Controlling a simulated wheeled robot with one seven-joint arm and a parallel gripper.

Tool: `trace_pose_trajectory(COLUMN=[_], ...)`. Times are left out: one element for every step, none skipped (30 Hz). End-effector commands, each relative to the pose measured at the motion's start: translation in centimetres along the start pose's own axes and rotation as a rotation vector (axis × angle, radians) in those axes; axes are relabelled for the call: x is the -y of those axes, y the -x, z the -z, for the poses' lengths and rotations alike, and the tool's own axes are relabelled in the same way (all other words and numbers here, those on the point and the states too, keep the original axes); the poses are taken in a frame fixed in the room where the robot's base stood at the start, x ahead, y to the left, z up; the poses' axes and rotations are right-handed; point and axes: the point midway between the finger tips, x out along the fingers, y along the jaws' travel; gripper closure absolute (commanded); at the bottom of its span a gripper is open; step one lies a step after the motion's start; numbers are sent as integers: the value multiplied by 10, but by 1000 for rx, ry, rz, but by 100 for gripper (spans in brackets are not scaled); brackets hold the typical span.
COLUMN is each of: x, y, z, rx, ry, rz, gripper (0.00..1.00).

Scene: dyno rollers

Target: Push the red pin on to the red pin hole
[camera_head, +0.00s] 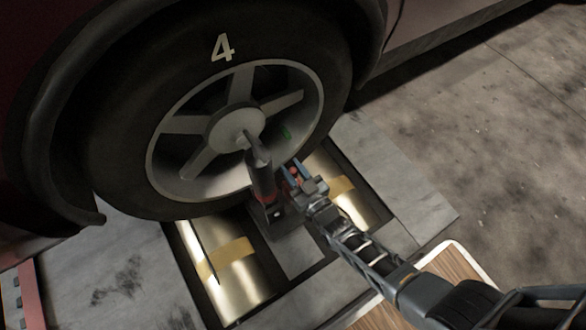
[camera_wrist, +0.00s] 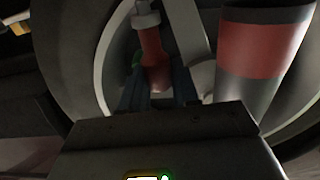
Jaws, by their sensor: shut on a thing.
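The red pin (camera_wrist: 154,58) is upright between the fingers of my gripper (camera_wrist: 158,88) in the wrist view, with a grey fitting at its upper end. In the head view a small red part of the pin (camera_head: 294,171) shows between the blue fingertips of my gripper (camera_head: 292,174), which is shut on it. A dark upright post (camera_head: 262,176) with a red band near its base stands just left of the gripper. The red-banded post (camera_wrist: 262,48) is at the right in the wrist view, apart from the pin. I cannot make out the red pin hole.
A car wheel (camera_head: 218,71) marked 4 stands close behind the gripper. Metal rollers (camera_head: 226,262) with yellow bands lie beneath, set in a grey platform (camera_head: 405,190). A wooden-topped surface (camera_head: 465,276) is at the lower right. Open floor lies to the right.

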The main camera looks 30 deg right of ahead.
Motion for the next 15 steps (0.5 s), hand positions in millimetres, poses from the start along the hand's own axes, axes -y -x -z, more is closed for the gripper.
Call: trace_pose_trajectory(x=[0, 0, 0, 0, 0, 0, 0, 0, 0, 0, 0, 0, 0, 0, 0], y=[0, 0, 0, 0, 0, 0, 0, 0, 0, 0, 0, 0, 0, 0, 0], z=[0, -1, -2, -2, -3, -3, -4, -4, -4, -5, -5, -6, -6, -7, -8], rx=[0, 0, 0, 0, 0, -1, -1, -1, -1, -1, -1, 0, 0, 1, 0], ry=[0, 0, 0, 0, 0, 0, 0, 0, 0, 0, 0, 0, 0, 0, 0], rz=[0, 0, 0, 0, 0, 0, 0, 0, 0, 0, 0, 0, 0, 0, 0], gripper=[100, 100, 100, 100, 100, 100, 100, 100, 100, 100, 100, 100, 100, 100, 100])
